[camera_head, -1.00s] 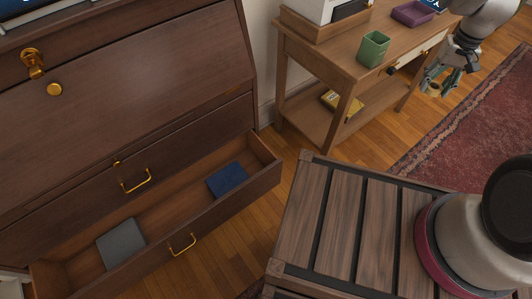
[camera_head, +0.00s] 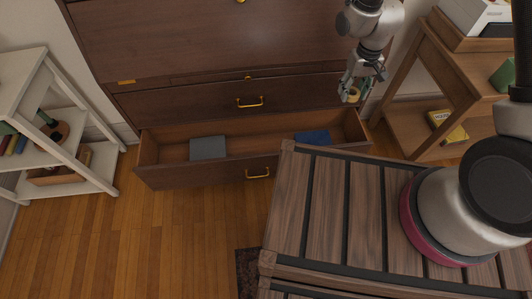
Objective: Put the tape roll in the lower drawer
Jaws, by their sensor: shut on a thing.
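The lower drawer (camera_head: 205,174) of the dark wooden cabinet is pulled open. A grey flat item (camera_head: 208,147) lies in it left of the middle, and a blue flat item (camera_head: 313,138) lies toward its right end. My gripper (camera_head: 354,92) is above and near the drawer's right end. It is shut on a small yellowish tape roll (camera_head: 353,95), which hangs at the fingertips. The fingers hide part of the roll. The upper drawer (camera_head: 220,101) is shut.
A white shelf (camera_head: 104,152) with small items stands at the left. A wooden side table (camera_head: 440,90) with a yellow box (camera_head: 447,126) on its lower shelf stands at the right. The drawer floor between the grey and blue items is bare.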

